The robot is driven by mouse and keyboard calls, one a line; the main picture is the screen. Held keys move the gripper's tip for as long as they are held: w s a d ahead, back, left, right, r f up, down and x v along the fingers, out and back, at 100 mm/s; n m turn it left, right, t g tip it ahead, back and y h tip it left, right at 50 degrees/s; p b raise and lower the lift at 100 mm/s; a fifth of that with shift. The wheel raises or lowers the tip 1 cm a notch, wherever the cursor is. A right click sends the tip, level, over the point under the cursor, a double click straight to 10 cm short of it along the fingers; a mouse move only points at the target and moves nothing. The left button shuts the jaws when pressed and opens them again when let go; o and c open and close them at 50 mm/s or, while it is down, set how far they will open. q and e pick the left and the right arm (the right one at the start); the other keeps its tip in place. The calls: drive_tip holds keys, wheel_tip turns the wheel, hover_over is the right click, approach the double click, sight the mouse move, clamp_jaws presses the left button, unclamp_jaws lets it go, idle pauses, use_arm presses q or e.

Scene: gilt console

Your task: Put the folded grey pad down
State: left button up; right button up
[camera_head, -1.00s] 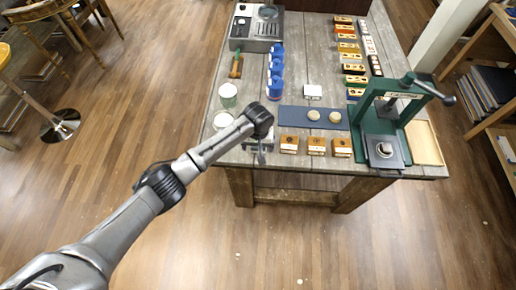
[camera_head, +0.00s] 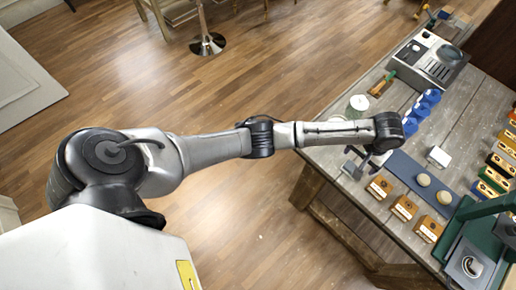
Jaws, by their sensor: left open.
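My left arm reaches in from the left to the front left part of the wooden table. My left gripper (camera_head: 358,166) is under the dark wrist, low over the table's front left corner, and is open. Small grey shapes show around its fingers; I cannot tell whether one of them is the folded grey pad, or whether it touches the tabletop. The wrist hides part of this spot. My right gripper is not in view.
A blue-grey mat (camera_head: 404,168) with two round pale pieces lies right of the gripper. Several orange-brown boxes (camera_head: 403,208) line the front edge. Blue cups (camera_head: 420,108), a pale green tin (camera_head: 358,103), a white block (camera_head: 438,156) and a green press (camera_head: 482,208) stand nearby.

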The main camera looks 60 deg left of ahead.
use_arm(q)
drive_tip(key=s+d+f+m+t+h, duration=0.15)
drive_tip(key=s+f, duration=0.35)
drive_tip(key=s, duration=0.5)
drive_tip(key=s+d+f+m+h, duration=0.1)
drive_tip(key=s+d+f+m, duration=0.15)
drive_tip(key=s+f, duration=0.45)
drive_tip(key=s+a+r+t+y, duration=0.1)
drive_tip(key=s+a+r, duration=0.2)
drive_tip(key=s, duration=0.6)
drive_tip(key=s+a+r+m+t+y, duration=0.1)
drive_tip(key=s+a+r, duration=0.1)
drive_tip(key=s+a, duration=0.4)
drive_tip(key=s, duration=0.4)
drive_tip(key=shift+s+r, duration=0.3)
drive_tip(key=shift+r, duration=0.1)
wheel_tip(320, 180, up, 19)
drive_tip(key=p, duration=1.8)
drive_tip(key=shift+f+p, duration=0.2)
drive_tip(key=shift+p, duration=0.1)
drive_tip(key=shift+d+f, duration=0.1)
